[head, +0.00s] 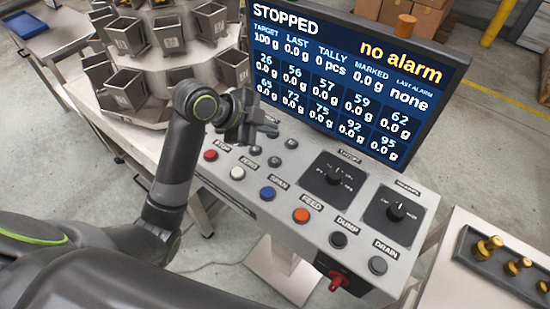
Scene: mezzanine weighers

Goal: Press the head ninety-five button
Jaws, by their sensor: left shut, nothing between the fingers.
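The grey control panel (320,215) slopes below the screen (345,80), whose last cell reads 95 with 0.0 g. Small dark round buttons sit at the panel's upper left, among them one at the right end of the upper row (291,143) and one in the lower row (275,161). Their labels are too small to read, so I cannot tell which is head ninety-five. My left gripper (266,128) is shut and empty, over the upper part of this group, hiding some of it. I cannot tell whether it touches a button. My right gripper is out of view.
A front row holds a red stop button (210,155), a blue span button (267,193), an orange feed button (301,215) and dark dump and drain buttons. Two dials (335,175) sit at right. Grey weigher buckets (128,88) stand behind my arm. A tray of brass weights (490,262) lies right.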

